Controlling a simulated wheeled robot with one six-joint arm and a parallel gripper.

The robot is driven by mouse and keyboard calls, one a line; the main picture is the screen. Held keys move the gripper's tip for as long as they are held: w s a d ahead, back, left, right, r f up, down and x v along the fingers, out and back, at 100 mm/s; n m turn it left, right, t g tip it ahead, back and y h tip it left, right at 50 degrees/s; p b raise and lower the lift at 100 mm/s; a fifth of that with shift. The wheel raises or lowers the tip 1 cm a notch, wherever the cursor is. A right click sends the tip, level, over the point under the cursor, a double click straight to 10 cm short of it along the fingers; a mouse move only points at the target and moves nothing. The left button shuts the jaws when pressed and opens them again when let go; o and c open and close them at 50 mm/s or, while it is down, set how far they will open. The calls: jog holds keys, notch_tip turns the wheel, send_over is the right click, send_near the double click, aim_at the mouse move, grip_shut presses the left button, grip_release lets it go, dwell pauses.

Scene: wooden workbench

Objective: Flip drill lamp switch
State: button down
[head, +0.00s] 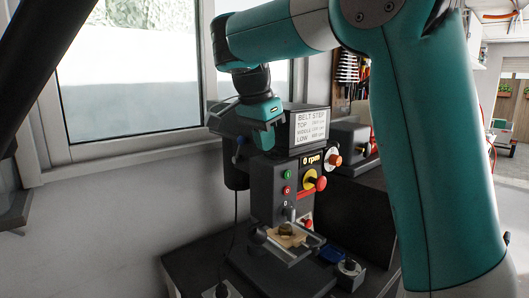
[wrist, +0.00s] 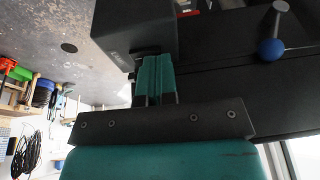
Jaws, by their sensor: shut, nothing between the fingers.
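The drill press (head: 270,190) stands on the bench below the window. Its front has a green button (head: 286,174), a red button (head: 286,190), a yellow-and-red knob (head: 314,181) and an orange knob (head: 334,160) on a white dial. I cannot tell which control is the lamp switch. My gripper (head: 265,140) is at the upper left of the drill head, beside the belt-step sign (head: 310,124). In the wrist view its teal fingers (wrist: 156,62) are shut and empty, close to a dark box-shaped part (wrist: 135,30). I cannot tell whether they touch it.
A blue-ball lever (wrist: 271,48) sticks out near the gripper. Below the head, a vise (head: 268,246) holds a wooden piece (head: 287,236). A grey machine (head: 348,140) stands behind at right. The wall and window (head: 130,80) are close on the left.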

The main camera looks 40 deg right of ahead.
jog(key=shift+f, duration=0.25)
jog(key=shift+w+f+b, duration=0.1)
jog(key=shift+f+b, duration=0.2)
jog(key=shift+f, duration=0.05)
dwell(0.3)
jog(key=shift+s+r, duration=0.25)
jog(key=shift+s, duration=0.45)
